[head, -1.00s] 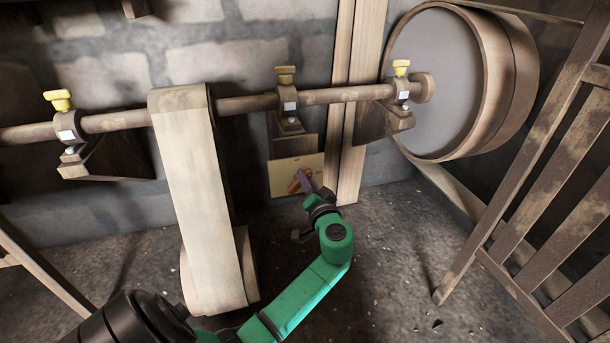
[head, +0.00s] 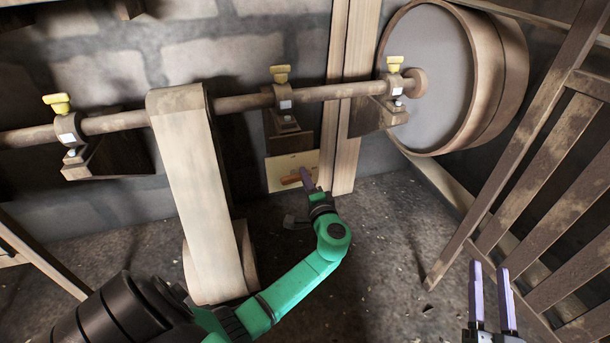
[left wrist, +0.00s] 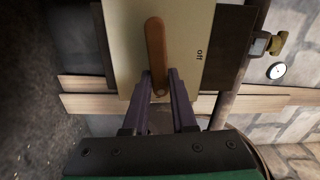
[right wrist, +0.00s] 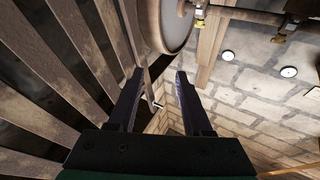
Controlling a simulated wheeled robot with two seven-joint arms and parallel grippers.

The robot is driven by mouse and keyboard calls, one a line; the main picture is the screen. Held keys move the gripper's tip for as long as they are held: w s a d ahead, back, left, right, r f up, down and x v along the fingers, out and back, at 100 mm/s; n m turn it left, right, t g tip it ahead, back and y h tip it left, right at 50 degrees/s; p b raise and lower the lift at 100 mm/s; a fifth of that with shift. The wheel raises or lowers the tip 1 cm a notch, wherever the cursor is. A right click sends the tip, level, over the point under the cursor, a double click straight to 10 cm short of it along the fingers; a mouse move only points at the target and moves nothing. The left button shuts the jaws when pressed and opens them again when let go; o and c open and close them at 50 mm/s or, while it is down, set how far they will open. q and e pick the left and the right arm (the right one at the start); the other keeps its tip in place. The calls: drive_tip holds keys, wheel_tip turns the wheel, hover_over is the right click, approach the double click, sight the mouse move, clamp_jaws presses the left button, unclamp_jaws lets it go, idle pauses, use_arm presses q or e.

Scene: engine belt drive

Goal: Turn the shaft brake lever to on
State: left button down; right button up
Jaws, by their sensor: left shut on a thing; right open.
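The shaft brake lever (head: 291,179) is a short orange-brown bar on a cream plate (head: 280,163) low on the wall. In the head view it lies nearly level. The left wrist view shows the lever (left wrist: 155,50) along the plate (left wrist: 190,30), which reads "off" beside it; no "on" mark is visible. My left gripper (head: 306,174) is at the lever's right end. Its purple fingers (left wrist: 159,80) are shut on that end, one on each side. My right gripper (head: 491,268) is open and empty at the lower right, far from the lever.
A shaft (head: 240,104) with yellow-topped bearings runs above the plate to a large drum (head: 430,75). A broad belt (head: 195,200) hangs left of my left arm. A wooden slatted frame (head: 500,190) stands right, near my right gripper. The middle floor is clear.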

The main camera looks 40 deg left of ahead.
use_arm(q)
drive_tip(key=shift+d+f+m+p, duration=0.1)
drive_tip(key=shift+f+m+p, duration=0.2)
drive_tip(key=shift+m, duration=0.4)
use_arm(e)
wheel_tip(320, 180, down, 8)
drive_tip(key=s+g, duration=0.2)
drive_tip(key=shift+s+a+f+h, duration=0.15)
drive_tip(key=shift+s+a+h, duration=0.1)
drive_tip(key=shift+a+h, duration=0.1)
use_arm(q)
drive_tip(key=c, duration=0.7)
unclamp_jaws()
drive_tip(key=shift+r, duration=0.1)
drive_tip(key=p+v, duration=0.3)
drive_tip(key=v, duration=1.1)
drive_tip(key=shift+s+d, duration=0.15)
drive_tip(key=shift+d, duration=0.05)
use_arm(e)
drive_tip(key=s+f+g, duration=0.6)
drive_tip(key=s+f, duration=0.3)
drive_tip(key=f, duration=0.2)
drive_tip(key=shift+s+a+f+m+h, duration=0.25)
drive_tip(key=shift+s+a+m+h, duration=0.15)
drive_tip(key=shift+h, duration=0.05)
